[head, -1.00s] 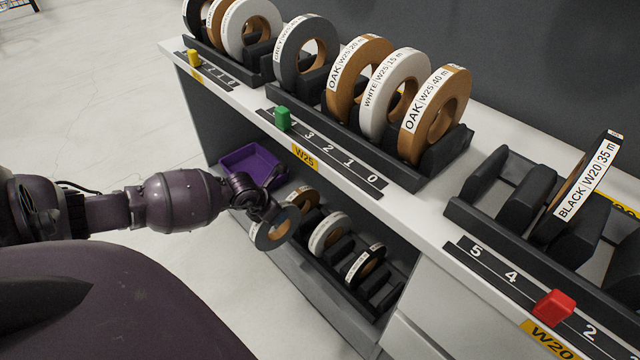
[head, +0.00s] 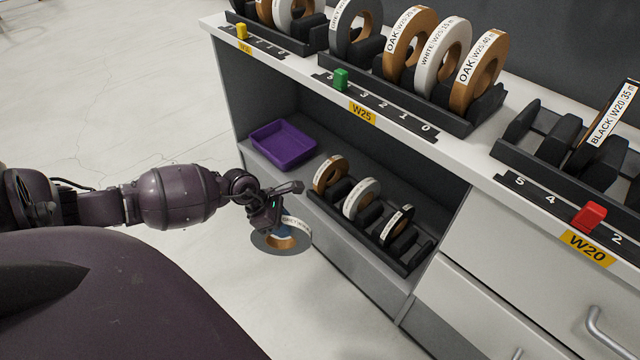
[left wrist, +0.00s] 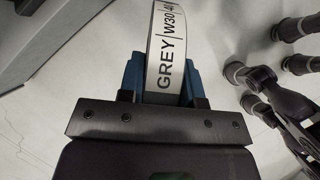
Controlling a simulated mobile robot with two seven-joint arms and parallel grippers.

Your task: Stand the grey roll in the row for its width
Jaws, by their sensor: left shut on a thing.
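My left gripper (head: 268,218) is shut on the grey roll (head: 290,243), held in the air in front of the shelf unit. In the left wrist view, the grey roll's label (left wrist: 168,55) reads GREY, W30 and a cut-off number, between the blue fingers (left wrist: 160,80). The left row on the top (head: 308,38) has a yellow marker (head: 242,31) and a yellow tag (head: 245,47), too small to read surely. The middle row (head: 455,122) is tagged W25 (head: 362,113). The right row (head: 510,155) is tagged W20 (head: 587,248). My right gripper is not seen.
The lower shelf holds a rack (head: 370,238) with oak, white and black rolls, and a purple tray (head: 283,144). Green (head: 340,79) and red (head: 589,216) markers sit on the number strips. Open floor lies left of the unit.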

